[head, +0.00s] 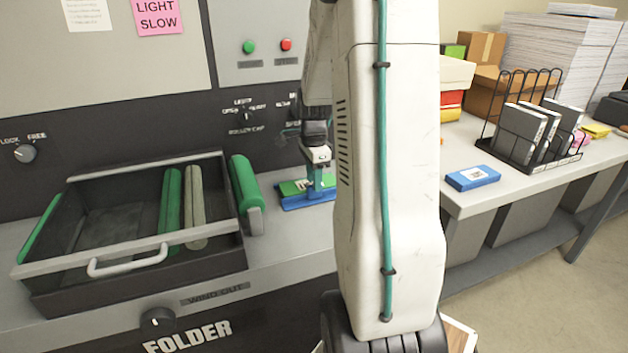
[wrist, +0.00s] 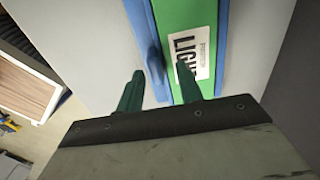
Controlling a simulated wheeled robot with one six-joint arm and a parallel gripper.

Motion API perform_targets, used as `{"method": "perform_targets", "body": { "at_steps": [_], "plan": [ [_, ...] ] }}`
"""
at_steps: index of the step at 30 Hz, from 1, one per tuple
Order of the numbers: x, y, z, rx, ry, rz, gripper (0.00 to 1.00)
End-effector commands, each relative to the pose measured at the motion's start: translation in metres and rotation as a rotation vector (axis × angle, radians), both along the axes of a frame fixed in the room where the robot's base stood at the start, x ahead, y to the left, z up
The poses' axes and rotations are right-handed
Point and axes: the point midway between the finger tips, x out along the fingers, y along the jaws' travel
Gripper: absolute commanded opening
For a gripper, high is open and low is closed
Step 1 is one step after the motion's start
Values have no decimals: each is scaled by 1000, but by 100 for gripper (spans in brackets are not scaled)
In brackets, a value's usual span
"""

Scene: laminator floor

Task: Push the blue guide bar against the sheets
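A blue guide bar (wrist: 153,60) runs along the left side of green sheets (wrist: 200,22) in the wrist view, with a raised blue part on it. I see no clear gap between bar and sheets, but cannot tell if they touch. A white label with dark print lies on the sheets. My gripper (wrist: 161,70) is open, its green fingers apart on either side of the raised part, the right one over the label. In the head view the sheets (head: 292,187) lie on a blue base (head: 290,206) below my gripper (head: 318,187); my arm hides the right end.
A dark open tray (head: 110,270) with rollers stands to the left, with a green roller (head: 245,185) between it and the sheets. A control panel with knobs rises behind. On the right, a table carries a blue box (head: 472,178) and a wire rack (head: 530,130).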

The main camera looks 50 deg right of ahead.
Motion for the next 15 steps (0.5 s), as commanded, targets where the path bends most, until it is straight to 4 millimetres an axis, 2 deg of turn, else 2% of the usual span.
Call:
{"method": "perform_targets", "body": {
  "at_steps": [9,15],
  "plan": [
    [1,-1,54,-4,-5,0,36],
    [1,-1,68,-3,-3,0,36]
  ]
}}
